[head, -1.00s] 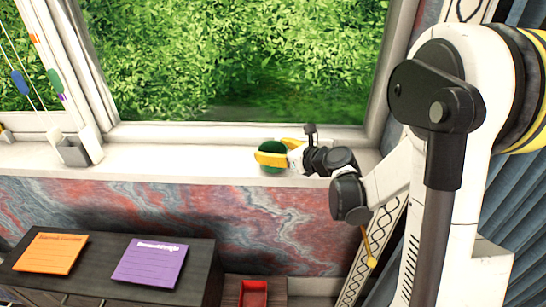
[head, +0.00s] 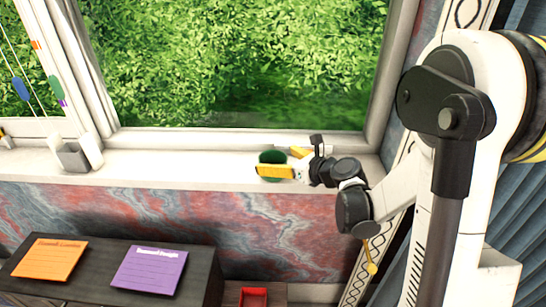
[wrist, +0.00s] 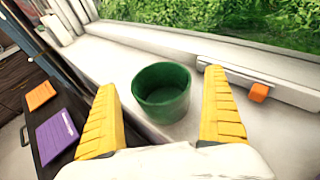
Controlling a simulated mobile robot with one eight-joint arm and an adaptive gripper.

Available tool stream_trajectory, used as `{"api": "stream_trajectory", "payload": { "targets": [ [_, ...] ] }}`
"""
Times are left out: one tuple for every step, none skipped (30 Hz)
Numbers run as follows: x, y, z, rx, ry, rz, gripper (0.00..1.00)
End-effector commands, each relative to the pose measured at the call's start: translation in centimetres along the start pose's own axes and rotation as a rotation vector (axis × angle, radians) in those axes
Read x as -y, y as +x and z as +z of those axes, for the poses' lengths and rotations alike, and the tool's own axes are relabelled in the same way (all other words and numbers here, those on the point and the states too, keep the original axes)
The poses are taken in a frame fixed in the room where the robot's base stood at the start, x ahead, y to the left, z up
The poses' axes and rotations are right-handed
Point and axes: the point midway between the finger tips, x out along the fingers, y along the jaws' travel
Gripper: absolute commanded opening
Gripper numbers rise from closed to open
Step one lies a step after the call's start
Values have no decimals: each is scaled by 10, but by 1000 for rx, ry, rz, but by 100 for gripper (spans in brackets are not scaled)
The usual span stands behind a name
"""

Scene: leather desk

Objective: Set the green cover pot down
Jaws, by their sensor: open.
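The green cover pot (head: 272,158) stands upright on the white window sill (head: 205,166) in the head view, partly hidden by my gripper. In the wrist view the pot (wrist: 162,92) is empty, its round opening facing up. My gripper (head: 266,170) is open at the pot. In the wrist view its two yellow fingers (wrist: 163,105) lie apart, one to either side of the pot, with visible gaps between them and its walls.
A grey container (head: 73,156) with white items beside it stands far left on the sill. An orange-tipped window handle (wrist: 258,92) is right of the pot. Below are a dark cabinet (head: 205,262) with an orange sheet (head: 48,258) and a purple sheet (head: 150,265), and a red tray (head: 253,297).

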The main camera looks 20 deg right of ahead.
Motion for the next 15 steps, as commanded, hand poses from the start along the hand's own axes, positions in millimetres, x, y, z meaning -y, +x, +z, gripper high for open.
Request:
{"api": "stream_trajectory", "payload": {
  "targets": [
    [1, -14, 3, 0, 1, -5, 100],
    [1, -21, 3, -1, 0, -4, 100],
    [2, -31, 3, 0, 1, -5, 100],
    [1, -38, 3, 0, 2, -5, 100],
    [1, -45, 3, 0, 1, -4, 100],
    [2, -54, 3, 0, 1, -5, 100],
    [1, -60, 3, 0, 1, -4, 100],
    [1, -66, 3, 0, 1, -5, 100],
    [1, -73, 3, 0, 0, -4, 100],
    [1, -78, 2, 0, 0, -4, 100],
    [1, -82, 2, 0, 0, -4, 100],
    [1, -87, 2, 0, 0, -3, 100],
    [1, -90, 2, 0, 1, -3, 100],
    [0, -93, 2, 0, 0, -2, 100],
    [0, -95, 2, -3, -8, -1, 100]
  ]
}}
